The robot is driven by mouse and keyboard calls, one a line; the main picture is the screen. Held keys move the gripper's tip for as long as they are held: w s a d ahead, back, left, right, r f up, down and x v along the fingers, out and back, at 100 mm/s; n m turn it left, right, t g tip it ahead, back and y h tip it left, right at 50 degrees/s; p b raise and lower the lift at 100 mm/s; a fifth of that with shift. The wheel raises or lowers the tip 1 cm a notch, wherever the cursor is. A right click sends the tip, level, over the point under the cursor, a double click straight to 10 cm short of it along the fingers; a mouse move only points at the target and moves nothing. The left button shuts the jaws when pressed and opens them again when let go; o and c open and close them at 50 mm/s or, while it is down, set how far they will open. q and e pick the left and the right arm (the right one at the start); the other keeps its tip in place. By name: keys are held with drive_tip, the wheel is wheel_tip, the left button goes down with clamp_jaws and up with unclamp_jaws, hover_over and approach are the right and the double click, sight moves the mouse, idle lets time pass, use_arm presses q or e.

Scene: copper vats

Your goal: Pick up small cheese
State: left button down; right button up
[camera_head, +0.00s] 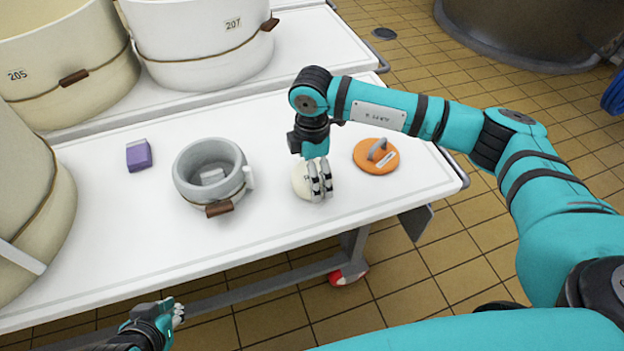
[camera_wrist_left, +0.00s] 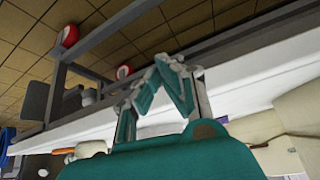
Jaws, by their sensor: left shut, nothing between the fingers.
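The small cheese (camera_head: 300,182) is a pale round piece on the white table, between the grey pot and the orange lid. My right gripper (camera_head: 320,180) points down at it, with fingers over its right side. The hand hides part of the cheese, and I cannot tell whether the fingers grip it. My left gripper (camera_head: 178,312) is low at the bottom left, in front of the table and away from the cheese. In the left wrist view its fingers (camera_wrist_left: 163,72) are shut and empty, with the table edge behind them.
The grey pot (camera_head: 183,188) has a strap and brown handle. The orange lid (camera_head: 378,164) lies right of the cheese. A purple block (camera_head: 139,155) lies left of the pot. Large cream vats (camera_head: 190,45) stand behind. The table front (camera_head: 130,245) is clear.

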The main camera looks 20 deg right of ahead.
drive_tip(key=shift+f, duration=1.1)
use_arm(q)
drive_tip(key=shift+w+d+r+t, duration=0.25)
drive_tip(key=shift+w+r+t, duration=0.1)
drive_tip(key=shift+w, duration=0.3)
drive_tip(key=shift+w+d+r+t, duration=0.2)
drive_tip(key=shift+w+r+t, duration=0.15)
drive_tip(key=shift+w, duration=0.25)
use_arm(e)
drive_tip(key=shift+c, duration=0.4)
drive_tip(key=c, duration=1.2)
